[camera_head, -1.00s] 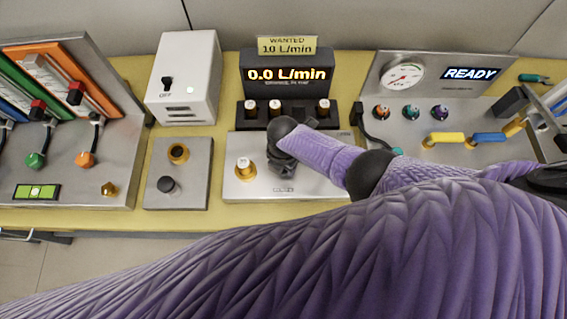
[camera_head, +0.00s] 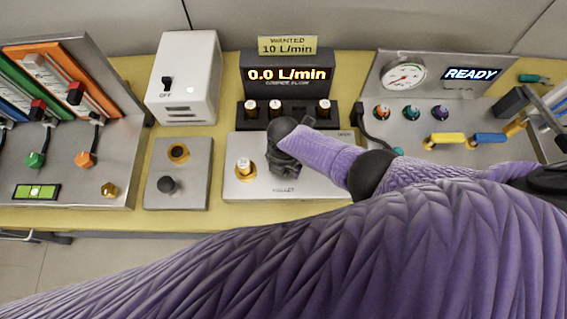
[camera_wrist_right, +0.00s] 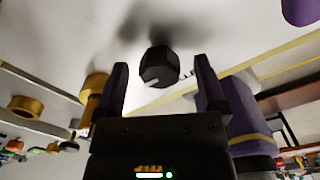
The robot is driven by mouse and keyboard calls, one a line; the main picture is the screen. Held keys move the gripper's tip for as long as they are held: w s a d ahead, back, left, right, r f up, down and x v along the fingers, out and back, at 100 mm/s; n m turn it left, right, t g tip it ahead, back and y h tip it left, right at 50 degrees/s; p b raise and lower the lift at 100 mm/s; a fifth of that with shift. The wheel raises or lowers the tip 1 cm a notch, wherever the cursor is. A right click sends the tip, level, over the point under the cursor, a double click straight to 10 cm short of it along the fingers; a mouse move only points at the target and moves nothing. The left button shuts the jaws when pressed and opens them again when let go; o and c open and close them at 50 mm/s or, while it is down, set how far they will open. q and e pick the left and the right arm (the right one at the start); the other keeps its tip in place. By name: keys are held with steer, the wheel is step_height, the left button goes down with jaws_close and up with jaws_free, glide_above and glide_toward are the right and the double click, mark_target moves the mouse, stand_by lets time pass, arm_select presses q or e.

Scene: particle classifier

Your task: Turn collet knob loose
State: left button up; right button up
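The black collet knob (camera_wrist_right: 158,68) shows in the right wrist view, with a pale pointer line on its face. My right gripper (camera_wrist_right: 161,64) is open, one finger on each side of the knob, with visible gaps between knob and fingers. In the head view my right arm comes in from the right, and its dark wrist (camera_head: 287,146) is over the collet panel (camera_head: 325,188). The knob and fingertips are hidden there under the wrist. My left gripper is not in view.
A white-topped brass knob (camera_head: 243,168) stands left of my wrist on the same panel. Behind is a flow display (camera_head: 288,75) reading 0.0 L/min, with small knobs below it. A grey plate (camera_head: 192,190) with a black knob (camera_head: 167,185) lies to the left.

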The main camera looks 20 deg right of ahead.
step_height(320, 180, up, 9)
steer(key=p, duration=0.5)
steer(key=shift+r, duration=0.2)
steer(key=shift+r+p, duration=0.25)
steer(key=shift+p, duration=0.05)
